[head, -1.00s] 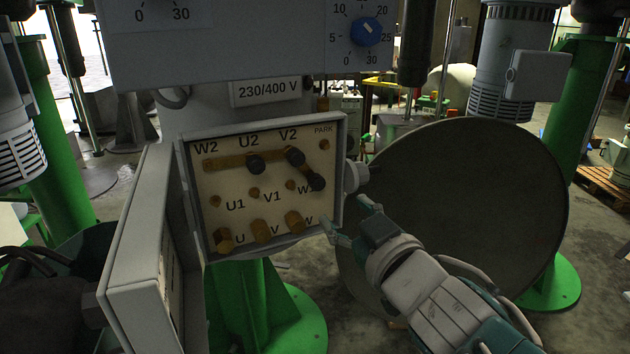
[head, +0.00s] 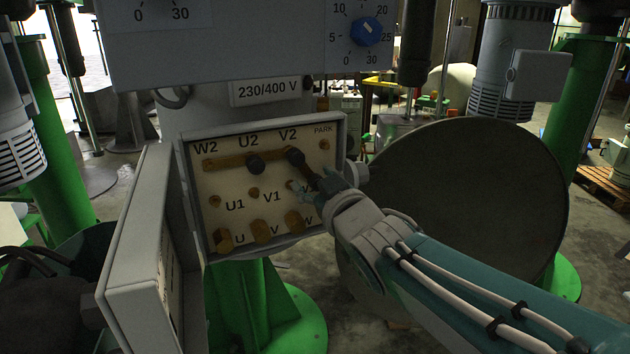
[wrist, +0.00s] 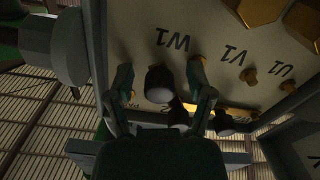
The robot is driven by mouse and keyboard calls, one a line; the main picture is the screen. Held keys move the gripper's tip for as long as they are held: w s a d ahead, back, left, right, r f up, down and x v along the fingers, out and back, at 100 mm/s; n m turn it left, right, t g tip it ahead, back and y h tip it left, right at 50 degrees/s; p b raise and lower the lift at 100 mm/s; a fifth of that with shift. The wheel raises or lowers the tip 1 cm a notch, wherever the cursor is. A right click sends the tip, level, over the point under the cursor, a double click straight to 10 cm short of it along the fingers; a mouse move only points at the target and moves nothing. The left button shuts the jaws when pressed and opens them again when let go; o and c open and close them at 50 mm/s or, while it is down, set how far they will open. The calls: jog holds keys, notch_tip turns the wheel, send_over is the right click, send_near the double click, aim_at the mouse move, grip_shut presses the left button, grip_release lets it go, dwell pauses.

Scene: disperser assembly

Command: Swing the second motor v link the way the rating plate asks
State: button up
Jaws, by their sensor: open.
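The open terminal box (head: 222,205) has a cream panel marked W2, U2, V2, U1, V1, W1 and PARK. A brass bar (head: 228,161) runs from W2 towards U2, where a black knob (head: 256,163) sits. The v link (head: 304,168) slants down right from the V2 knob (head: 294,155) towards W1. Its black end knob (wrist: 159,84) stands between my fingers in the wrist view. My gripper (head: 313,186) is open at that end, one finger each side; contact cannot be told. The gripper hides W1 in the head view. The rating plate (head: 268,91) reads 230/400 V.
The box's open cover (head: 135,245) stands at the left. A grey cabinet with a blue dial (head: 367,32) hangs above. A large dark disc (head: 470,210) stands behind my arm at the right. Brass terminals (head: 261,231) line the panel's lower edge.

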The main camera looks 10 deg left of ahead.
aim_at(324, 145)
grip_shut()
jog(key=shift+d+n, duration=0.15)
jog(key=shift+n, duration=0.15)
dwell(0.5)
jog(key=shift+w+d+r+n, duration=0.25)
jog(key=shift+r+n, duration=0.1)
jog(key=shift+n, duration=0.35)
jog(key=n, duration=0.1)
jog(key=r+n, duration=0.1)
jog(key=n, duration=0.1)
jog(key=shift+w+d+r+n, duration=0.25)
jog(key=shift+w+d+n, duration=0.05)
jog(key=shift+w+d, duration=0.1)
jog(key=n, duration=0.1)
jog(key=r+n, duration=0.1)
jog(key=n, duration=0.1)
jog(key=shift+w+d+r, duration=0.1)
jog(key=shift+d+r, duration=0.15)
jog(key=shift+r, duration=0.05)
jog(key=shift+r+n, duration=0.55)
jog(key=shift+n, duration=0.65)
